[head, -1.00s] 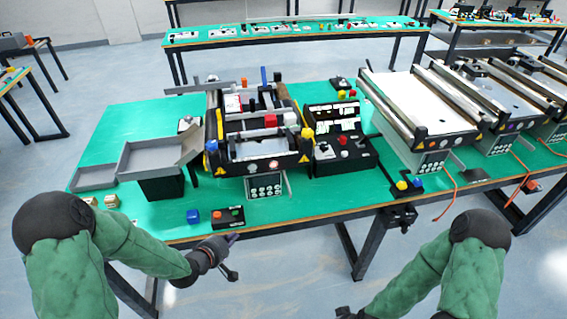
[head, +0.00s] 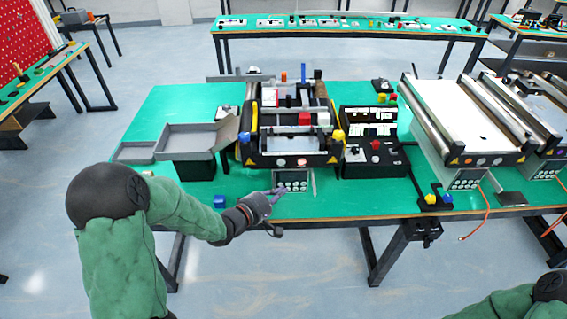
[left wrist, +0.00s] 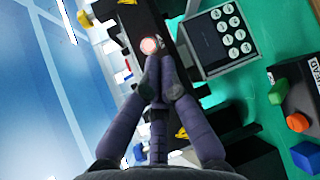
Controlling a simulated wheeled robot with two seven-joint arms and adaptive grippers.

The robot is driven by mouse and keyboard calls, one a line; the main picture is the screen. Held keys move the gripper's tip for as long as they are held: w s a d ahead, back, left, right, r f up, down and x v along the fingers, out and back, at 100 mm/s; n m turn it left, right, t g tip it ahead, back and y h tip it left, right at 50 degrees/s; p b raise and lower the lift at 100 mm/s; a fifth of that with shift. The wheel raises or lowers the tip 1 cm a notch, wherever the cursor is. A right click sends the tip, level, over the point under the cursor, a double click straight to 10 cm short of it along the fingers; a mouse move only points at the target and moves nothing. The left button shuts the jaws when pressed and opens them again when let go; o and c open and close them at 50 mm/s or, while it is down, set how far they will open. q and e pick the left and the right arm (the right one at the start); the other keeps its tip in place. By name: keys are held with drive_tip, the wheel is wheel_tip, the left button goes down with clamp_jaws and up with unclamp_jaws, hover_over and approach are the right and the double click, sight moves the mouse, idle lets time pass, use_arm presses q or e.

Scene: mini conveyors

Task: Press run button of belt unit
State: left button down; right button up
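The belt unit (head: 262,158) stands mid-table, with a black frame, yellow corners and small round buttons (head: 301,162) on its front face. In the left wrist view a pale pinkish round button (left wrist: 150,45) shows just beyond my fingertips. Below the front face is a grey panel (head: 292,181) with several round white keys; it also shows in the left wrist view (left wrist: 222,38). My left gripper (head: 276,194) is in front of this panel. In the left wrist view its fingers (left wrist: 158,75) come together, empty. Contact with the button cannot be told. My right gripper is out of view.
More conveyors (head: 462,118) stand further right.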

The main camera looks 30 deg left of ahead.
sight(281, 162)
use_arm(q)
drive_tip(key=w+a, duration=0.4)
drive_tip(key=w, duration=0.3)
drive_tip(key=shift+w+a+b, duration=0.25)
drive_tip(key=shift+a+b, duration=0.05)
drive_tip(key=shift+a, duration=0.05)
idle(1.4)
drive_tip(key=shift+w+a+p, duration=0.1)
drive_tip(key=shift+w+p, duration=0.15)
drive_tip(key=shift+p, duration=0.1)
drive_tip(key=shift+w+a, duration=0.1)
